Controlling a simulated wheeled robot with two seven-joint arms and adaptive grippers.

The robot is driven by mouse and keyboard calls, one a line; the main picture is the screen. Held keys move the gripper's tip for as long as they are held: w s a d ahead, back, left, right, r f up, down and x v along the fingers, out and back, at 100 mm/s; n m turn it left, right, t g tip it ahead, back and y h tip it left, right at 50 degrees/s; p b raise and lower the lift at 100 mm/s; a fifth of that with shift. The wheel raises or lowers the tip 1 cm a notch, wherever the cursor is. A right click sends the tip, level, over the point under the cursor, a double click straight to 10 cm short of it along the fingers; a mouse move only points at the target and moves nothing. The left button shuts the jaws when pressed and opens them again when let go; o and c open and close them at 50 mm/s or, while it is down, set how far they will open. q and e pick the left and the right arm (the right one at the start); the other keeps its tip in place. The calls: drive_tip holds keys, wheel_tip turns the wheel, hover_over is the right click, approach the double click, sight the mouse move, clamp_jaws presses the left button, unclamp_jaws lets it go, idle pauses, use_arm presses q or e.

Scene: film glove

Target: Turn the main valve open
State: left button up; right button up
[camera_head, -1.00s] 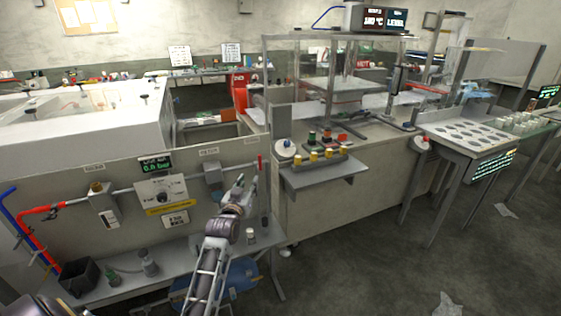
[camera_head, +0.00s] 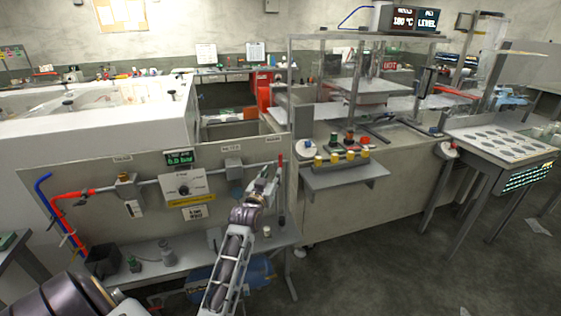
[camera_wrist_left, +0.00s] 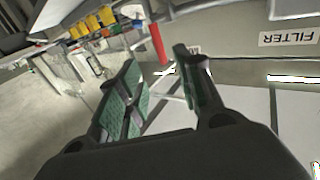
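The valve's red handle (camera_head: 281,159) stands upright at the right end of the grey pipe on the panel (camera_head: 100,215). It also shows in the left wrist view as a red bar (camera_wrist_left: 158,44) just beyond the fingertips. My left gripper (camera_head: 267,180) is below and slightly left of the handle in the head view. In the left wrist view my left gripper (camera_wrist_left: 156,58) is open, with nothing between its green-padded fingers. The handle looks apart from the fingers. The pressure display (camera_head: 179,158) appears to read 0.0 bar. My right gripper is not in view.
A filter block (camera_head: 234,169) and a regulator plate (camera_head: 184,186) sit along the pipe. A low shelf (camera_head: 190,262) below holds a black bin (camera_head: 102,259) and small fittings. A button shelf (camera_head: 345,178) juts out to the right. Open floor (camera_head: 400,250) lies right of it.

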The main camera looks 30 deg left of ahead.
sight(280, 160)
use_arm(q)
drive_tip(key=shift+x, duration=5.95)
drive_tip(key=shift+c, duration=0.3)
clamp_jaws()
